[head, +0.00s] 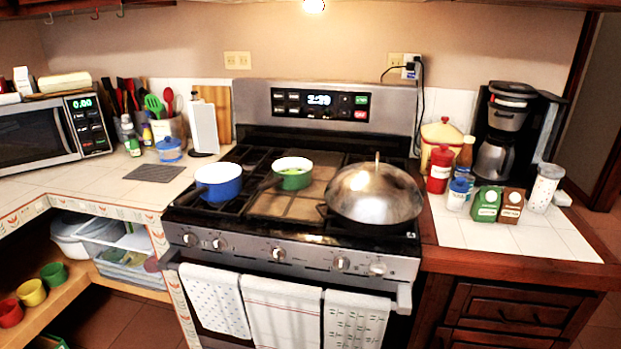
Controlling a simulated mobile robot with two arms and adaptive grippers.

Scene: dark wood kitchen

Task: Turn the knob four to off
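The stove (300,262) stands in the middle of the head view, with a row of several silver knobs along its front panel. Counting from the left, knob four (342,262) is the second from the right, beside the rightmost knob (377,268). Other knobs sit at the middle (278,252) and left (218,243) of the panel. The knobs are too small to read their exact angles or markings. No flame is clearly visible on the burners. Neither my left nor my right gripper is in view.
A blue pot (218,187), a green pot (292,179) and a large domed metal lid (374,193) sit on the stovetop. Three towels hang from the oven handle (290,286) below the knobs. Jars and cartons (486,204) crowd the right counter. The floor at right is clear.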

